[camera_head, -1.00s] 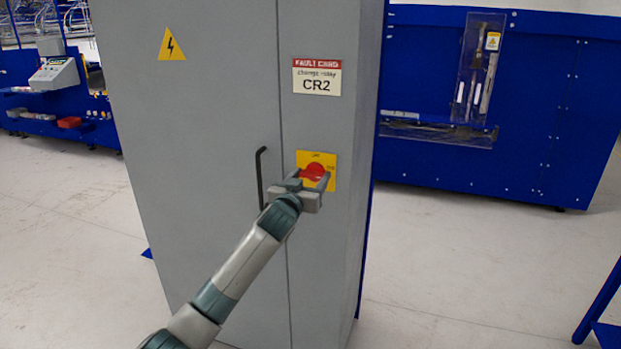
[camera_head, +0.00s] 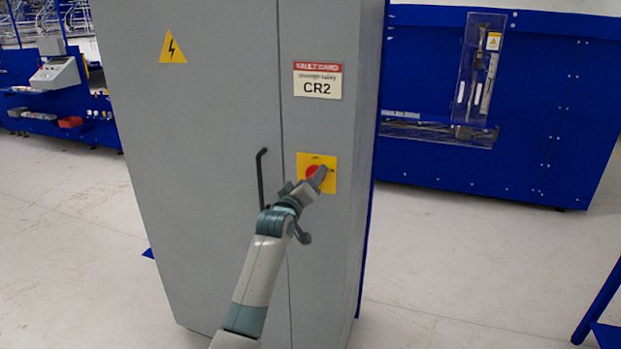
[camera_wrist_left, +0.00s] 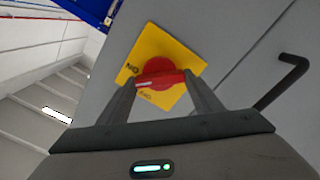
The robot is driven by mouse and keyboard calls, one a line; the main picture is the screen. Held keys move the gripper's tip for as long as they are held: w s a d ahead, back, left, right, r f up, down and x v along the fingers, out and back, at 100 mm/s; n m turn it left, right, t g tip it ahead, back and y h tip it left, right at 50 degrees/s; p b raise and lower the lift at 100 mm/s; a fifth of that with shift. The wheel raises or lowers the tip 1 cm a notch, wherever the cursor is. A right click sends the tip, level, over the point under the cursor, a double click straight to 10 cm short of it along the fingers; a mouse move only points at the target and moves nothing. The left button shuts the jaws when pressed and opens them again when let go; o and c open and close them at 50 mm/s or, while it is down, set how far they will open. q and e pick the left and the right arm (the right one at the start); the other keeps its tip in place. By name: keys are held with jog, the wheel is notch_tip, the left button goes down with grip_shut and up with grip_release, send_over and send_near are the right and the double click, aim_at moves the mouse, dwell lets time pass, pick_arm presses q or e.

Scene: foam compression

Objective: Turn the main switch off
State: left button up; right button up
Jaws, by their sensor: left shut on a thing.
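The main switch is a red rotary knob (camera_head: 312,171) on a yellow square plate (camera_head: 331,160) on the grey cabinet front. My left gripper (camera_head: 318,177) is at the knob and partly covers it in the head view. In the left wrist view, the red knob (camera_wrist_left: 160,72) sits between the two fingertips (camera_wrist_left: 160,80), which are shut on its handle bar. The yellow plate (camera_wrist_left: 153,45) looks tilted there, and an "ON" mark shows upside down near its left corner. My right gripper is not in view.
The grey cabinet (camera_head: 215,120) has a black door handle (camera_head: 261,178) just left of the switch, close to my left wrist. A fault card reading CR2 (camera_head: 317,79) is above the switch. A blue panel (camera_head: 540,110) stands behind at right.

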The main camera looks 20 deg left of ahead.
pick_arm(q)
jog(key=shift+a+f+n+p, duration=0.1)
jog(key=shift+n+p, duration=1)
jog(key=shift+n, duration=1.3)
jog(key=shift+f+n+p, duration=0.1)
jog(key=shift+n+p, duration=1)
jog(key=shift+n, duration=1.3)
jog(key=o, duration=1.1)
jog(key=shift+c, duration=0.2)
jog(key=shift+s, duration=0.15)
